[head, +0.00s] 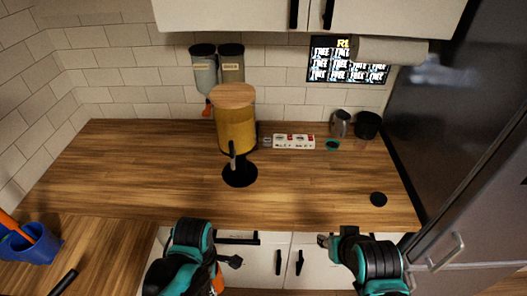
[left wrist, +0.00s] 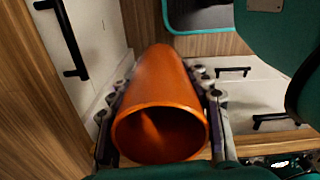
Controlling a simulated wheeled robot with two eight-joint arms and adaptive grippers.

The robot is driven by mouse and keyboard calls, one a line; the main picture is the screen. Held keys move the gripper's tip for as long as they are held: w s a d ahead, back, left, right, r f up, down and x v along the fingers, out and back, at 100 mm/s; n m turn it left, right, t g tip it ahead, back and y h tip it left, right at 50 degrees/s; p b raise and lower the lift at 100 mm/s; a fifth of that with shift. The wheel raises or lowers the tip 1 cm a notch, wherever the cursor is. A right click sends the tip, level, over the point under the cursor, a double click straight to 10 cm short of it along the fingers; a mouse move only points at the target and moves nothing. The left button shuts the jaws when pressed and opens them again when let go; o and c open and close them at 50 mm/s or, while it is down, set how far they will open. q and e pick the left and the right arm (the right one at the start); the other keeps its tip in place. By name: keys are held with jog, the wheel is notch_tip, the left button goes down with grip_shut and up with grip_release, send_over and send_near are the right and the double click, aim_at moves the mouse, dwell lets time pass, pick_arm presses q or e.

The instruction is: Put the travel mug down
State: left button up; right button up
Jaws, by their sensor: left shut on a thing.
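The travel mug (left wrist: 160,75) is orange and fills the middle of the left wrist view, its open round end towards the camera. My left gripper (left wrist: 163,95) is shut on it, with a finger along each side. In the head view only a small orange part of the mug (head: 218,279) shows beside my left gripper (head: 232,262), below the counter's front edge. The mug's far end is hidden. My right gripper (head: 323,241) is at the counter's front edge; its fingers are too small to read.
The wooden counter (head: 310,190) is mostly clear in front. An amber dispenser (head: 236,130) stands in its middle above a black disc (head: 240,174). A blue bin (head: 32,246) is at left. A dark fridge (head: 450,130) borders the right.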

pick_arm(q)
jog(key=shift+w+a+f+m+b, duration=0.1)
jog(key=shift+w+f+m+b, duration=0.2)
jog(key=shift+w+m, duration=0.6)
jog(key=w+a+f+m+b, duration=0.1)
jog(key=w+f+m+b, duration=0.1)
jog(key=w+f+m, duration=0.2)
jog(key=w+a+f+m+b, duration=0.2)
jog(key=w+f+m, duration=0.3)
jog(key=w+m, duration=0.6)
jog(key=m+b, duration=0.1)
jog(key=m, duration=0.1)
jog(key=shift+a+f+m, duration=0.2)
jog(key=shift+a+m, duration=0.05)
jog(key=shift+m, duration=0.05)
